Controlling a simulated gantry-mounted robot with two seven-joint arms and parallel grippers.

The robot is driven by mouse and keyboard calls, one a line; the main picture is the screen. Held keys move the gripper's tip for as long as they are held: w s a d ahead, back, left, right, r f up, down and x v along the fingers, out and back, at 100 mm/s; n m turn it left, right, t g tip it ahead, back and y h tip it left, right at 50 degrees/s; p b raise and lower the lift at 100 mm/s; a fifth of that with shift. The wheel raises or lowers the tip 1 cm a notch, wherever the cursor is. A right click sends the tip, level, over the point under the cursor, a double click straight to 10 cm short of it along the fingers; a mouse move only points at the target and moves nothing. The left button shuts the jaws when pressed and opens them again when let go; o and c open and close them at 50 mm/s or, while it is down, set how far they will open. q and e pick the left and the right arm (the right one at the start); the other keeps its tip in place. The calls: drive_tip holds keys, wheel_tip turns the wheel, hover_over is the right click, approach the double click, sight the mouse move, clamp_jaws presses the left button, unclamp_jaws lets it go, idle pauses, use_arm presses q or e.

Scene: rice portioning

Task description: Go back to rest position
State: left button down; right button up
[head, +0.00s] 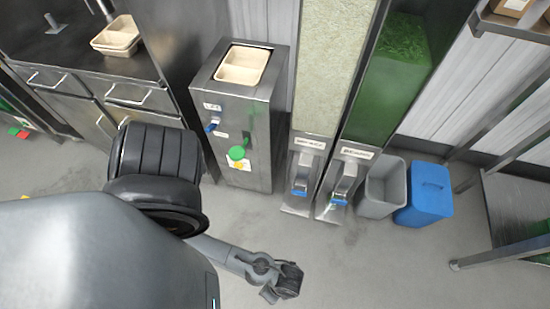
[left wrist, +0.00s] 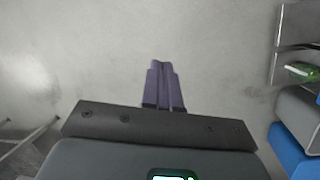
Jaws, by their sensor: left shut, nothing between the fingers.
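My left gripper (left wrist: 165,85) shows in the left wrist view with its two purple-grey fingers side by side, shut and empty, above bare grey floor. In the head view my grey arm comes in from the left and reaches low over the floor, ending in a dark part (head: 285,281); I cannot make out fingers there. It is apart from the machines. My right gripper is in neither view. A beige divided tray (head: 242,65) sits in the top of a steel machine (head: 205,87) with a green button.
A tall rice-coloured dispenser (head: 334,65) and a green-filled dispenser (head: 400,75) stand right of the machine. A grey bin (head: 379,200) and a blue bin (head: 428,200) stand beside them. More beige trays (head: 118,36) are on the left counter. A steel rack (head: 500,205) is at right. Open floor lies in front.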

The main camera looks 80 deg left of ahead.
use_arm(q)
drive_tip(key=w+a+r+n+t, duration=0.35)
drive_tip(key=w+a+r, duration=0.25)
drive_tip(key=r, duration=0.4)
drive_tip(key=w+a+r+n+t, duration=0.35)
drive_tip(key=w+a+r, duration=0.3)
drive_tip(key=r, duration=0.35)
wheel_tip(320, 180, up, 38)
drive_tip(key=d+f+p, duration=0.1)
drive_tip(key=p, duration=3.7)
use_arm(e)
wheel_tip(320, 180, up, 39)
use_arm(q)
wheel_tip(320, 180, down, 75)
drive_tip(key=b, duration=7.4)
drive_tip(key=shift+r+b, duration=0.2)
drive_tip(key=shift+b, duration=0.15)
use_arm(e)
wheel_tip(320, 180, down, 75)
use_arm(q)
drive_tip(key=shift+w+r, duration=0.1)
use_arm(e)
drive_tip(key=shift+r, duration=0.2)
